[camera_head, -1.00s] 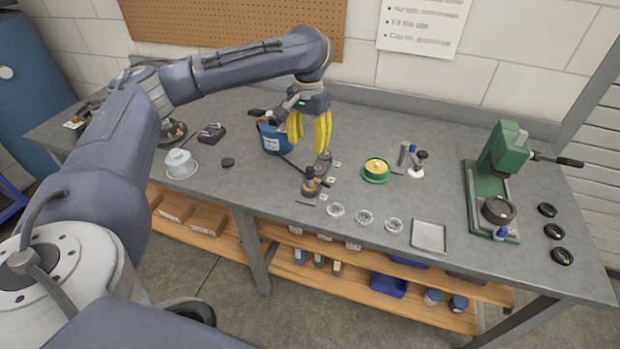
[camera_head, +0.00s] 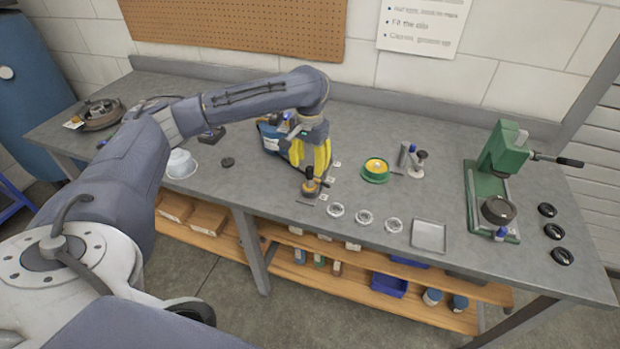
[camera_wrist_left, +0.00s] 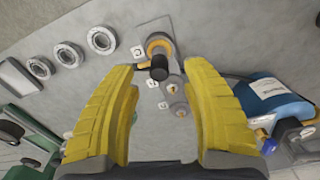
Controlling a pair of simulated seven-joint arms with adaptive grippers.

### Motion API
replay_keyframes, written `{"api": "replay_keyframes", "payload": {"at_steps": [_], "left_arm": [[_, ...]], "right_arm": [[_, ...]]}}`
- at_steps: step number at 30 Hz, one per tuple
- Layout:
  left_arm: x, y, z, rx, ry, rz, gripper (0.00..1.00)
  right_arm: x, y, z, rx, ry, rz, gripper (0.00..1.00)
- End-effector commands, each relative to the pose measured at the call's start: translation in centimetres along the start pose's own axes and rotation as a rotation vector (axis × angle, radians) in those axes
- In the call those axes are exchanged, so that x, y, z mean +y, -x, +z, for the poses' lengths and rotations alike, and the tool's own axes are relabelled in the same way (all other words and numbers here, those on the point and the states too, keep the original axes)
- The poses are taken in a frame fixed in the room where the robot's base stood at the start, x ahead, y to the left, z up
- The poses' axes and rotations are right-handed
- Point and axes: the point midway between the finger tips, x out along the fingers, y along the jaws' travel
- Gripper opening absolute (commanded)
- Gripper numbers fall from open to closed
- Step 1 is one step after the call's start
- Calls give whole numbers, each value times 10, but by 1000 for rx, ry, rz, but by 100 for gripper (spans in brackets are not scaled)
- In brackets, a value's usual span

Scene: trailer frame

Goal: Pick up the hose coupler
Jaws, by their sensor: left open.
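My left gripper (camera_head: 311,158) points down over the bench with its yellow fingers spread. Close to it stands a row of small fittings on labelled spots. The nearest fitting (camera_head: 311,187) has a dark top and a brass-orange ring; it also shows in the left wrist view (camera_wrist_left: 157,55), beyond the fingertips. Two greyer fittings (camera_wrist_left: 174,87) sit behind it, in line between the open fingers (camera_wrist_left: 160,80), and are mostly hidden by the gripper in the head view. I cannot tell which fitting is the hose coupler. Nothing is held. My right gripper is not in view.
A blue device (camera_head: 270,135) stands close behind and left of my gripper. Several clear-centred rings (camera_head: 364,217) and a metal tray (camera_head: 429,236) lie to the front right. A green and yellow spool (camera_head: 375,171) and a green press (camera_head: 497,160) stand further right.

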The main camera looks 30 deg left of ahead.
Motion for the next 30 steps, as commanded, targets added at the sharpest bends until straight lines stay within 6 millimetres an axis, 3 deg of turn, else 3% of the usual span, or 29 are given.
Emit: {"api": "replay_keyframes", "payload": {"at_steps": [12,24,30], "left_arm": [[1,-36,0,-1,1,0,48],[1,-39,0,1,1,0,48],[1,-39,0,1,1,-1,24]], "right_arm": [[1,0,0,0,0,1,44],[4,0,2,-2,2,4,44],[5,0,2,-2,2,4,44]]}}
